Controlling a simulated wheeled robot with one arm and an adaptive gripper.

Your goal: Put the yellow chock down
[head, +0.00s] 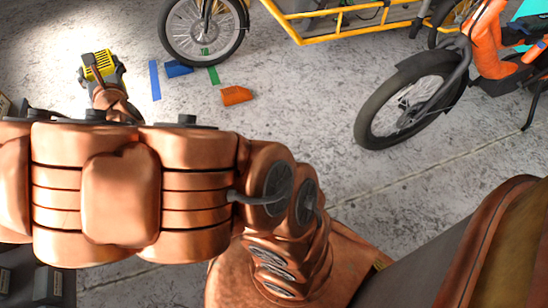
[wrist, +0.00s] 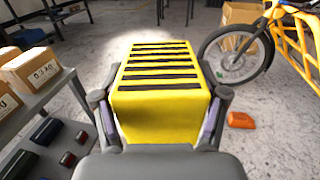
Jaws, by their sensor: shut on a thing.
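The yellow chock (wrist: 160,95) is a wedge with black ribs on its top face. In the wrist view it fills the space between the two fingers of my gripper (wrist: 163,118), which is shut on it. In the head view the chock (head: 99,64) shows at the upper left, beyond my arm, with my gripper (head: 103,76) around it. The chock seems held over open concrete floor; I cannot tell its exact height.
An orange chock (head: 236,95) and a blue chock (head: 178,68) lie on the floor near blue and green tape strips. A yellow cargo bike (head: 340,28) and an orange bike (head: 490,45) stand beyond. A shelf with boxes (wrist: 37,72) stands at left.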

